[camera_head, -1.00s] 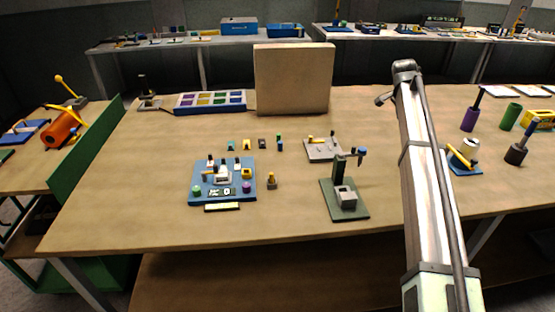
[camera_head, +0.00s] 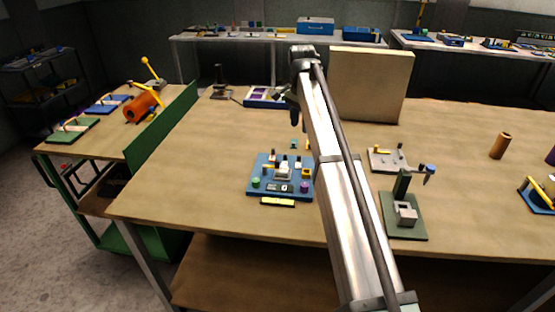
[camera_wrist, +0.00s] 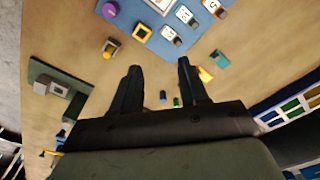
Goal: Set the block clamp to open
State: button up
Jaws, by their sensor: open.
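I cannot tell for certain which fixture is the block clamp. A blue board (camera_head: 262,166) on the table carries several small blocks and knobs; part of it fills the top of the wrist view (camera_wrist: 150,45). Right of my arm is a green-based stand (camera_head: 405,230) with a grey block (camera_head: 405,211) and a blue-tipped arm. It also shows at the left of the wrist view (camera_wrist: 42,72). A grey plate (camera_head: 381,167) with small yellow and dark parts lies behind it. My gripper (camera_wrist: 160,68) is open and empty above the table, pointing down beside the blue board.
A tall tan panel (camera_head: 375,85) stands at the back. A compartment tray (camera_wrist: 265,105) lies at the right of the wrist view. Small loose pieces (camera_wrist: 163,96) lie below my gripper. A green divider (camera_head: 160,130) edges the table's left side. The table's left front is clear.

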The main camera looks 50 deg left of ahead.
jog(key=n, duration=0.1)
send_over(277, 160)
jog(key=shift+g, duration=0.3)
notch_tip(277, 160, down, 13)
jog(key=shift+d+f, duration=0.1)
jog(key=shift+c, duration=0.3)
grip_shut()
